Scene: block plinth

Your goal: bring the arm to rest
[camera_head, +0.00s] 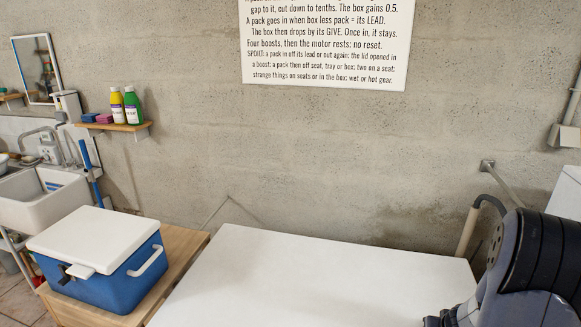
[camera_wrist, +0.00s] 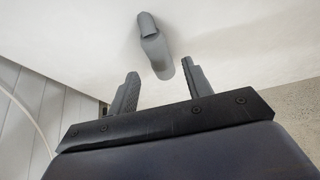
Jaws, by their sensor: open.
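My gripper (camera_wrist: 160,70) shows in the wrist view with its two grey fingers apart and nothing held between them. A grey, bent, rounded piece (camera_wrist: 154,45) shows beyond the fingertips against a white surface; I cannot tell what it is or whether it touches the fingers. In the head view my arm (camera_head: 520,265) is at the lower right, beside the right end of the white table (camera_head: 310,275). My gripper's fingers cannot be made out there.
A blue cool box (camera_head: 110,270) with a shut white lid stands on a wooden surface (camera_head: 185,245) at the left. A sink (camera_head: 40,200) and a small shelf (camera_head: 125,127) with bottles are behind it. A printed notice (camera_head: 325,45) hangs on the wall. The visible white tabletop is bare.

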